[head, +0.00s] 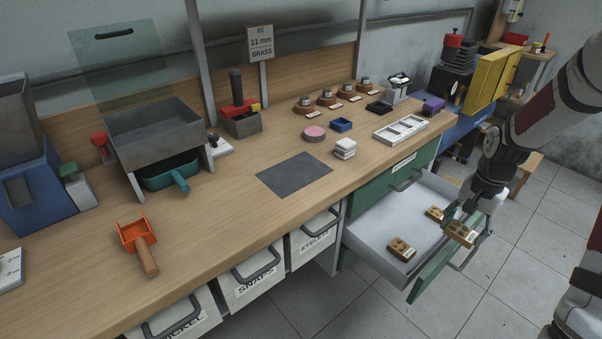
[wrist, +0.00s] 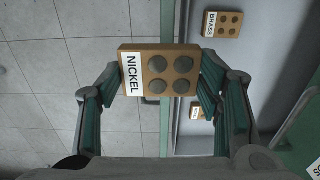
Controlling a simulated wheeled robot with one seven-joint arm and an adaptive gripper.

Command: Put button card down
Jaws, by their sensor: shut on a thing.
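A tan button card marked NICKEL (wrist: 158,72), with several grey round buttons, is held between the fingers of my gripper (wrist: 158,85). In the head view the held card (head: 461,233) is over the outer right part of the open green-fronted drawer (head: 425,195), near its front edge. My gripper (head: 462,218) is shut on it. Two more cards lie in the drawer: one near the front (head: 401,249) and one farther back (head: 435,212). In the wrist view a card marked BRASS (wrist: 223,24) lies in the drawer, and another is partly hidden behind a finger.
A wooden bench (head: 220,220) runs above the drawer, with a dark grey mat (head: 294,175), a white compartment tray (head: 401,128) and a small white stack (head: 345,148) on it. Labelled bins (head: 250,278) hang below. The drawer floor between the cards is bare.

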